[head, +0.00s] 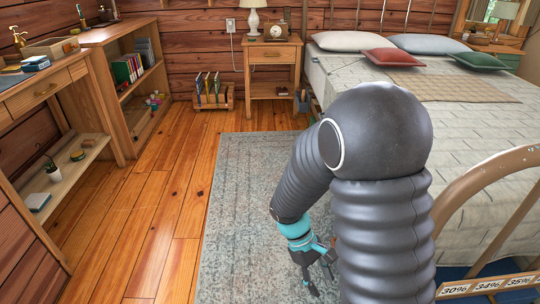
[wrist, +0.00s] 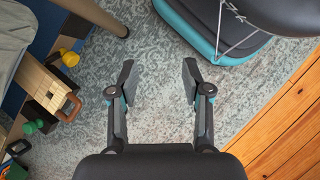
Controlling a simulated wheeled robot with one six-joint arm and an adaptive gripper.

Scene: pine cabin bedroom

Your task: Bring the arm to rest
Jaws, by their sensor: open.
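My arm shows large and dark in the middle of the head view, bent over with its forearm pointing down. My gripper (head: 318,275) hangs low over the rug, partly hidden by my arm. In the wrist view my gripper (wrist: 160,82) is open, its two fingers apart with only the rug between them. It holds nothing.
A grey-blue rug (head: 240,190) lies on the plank floor. A desk (head: 45,95) and shelf (head: 135,75) line the left. Dumbbells (wrist: 68,57) lie near a wooden box (wrist: 45,88).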

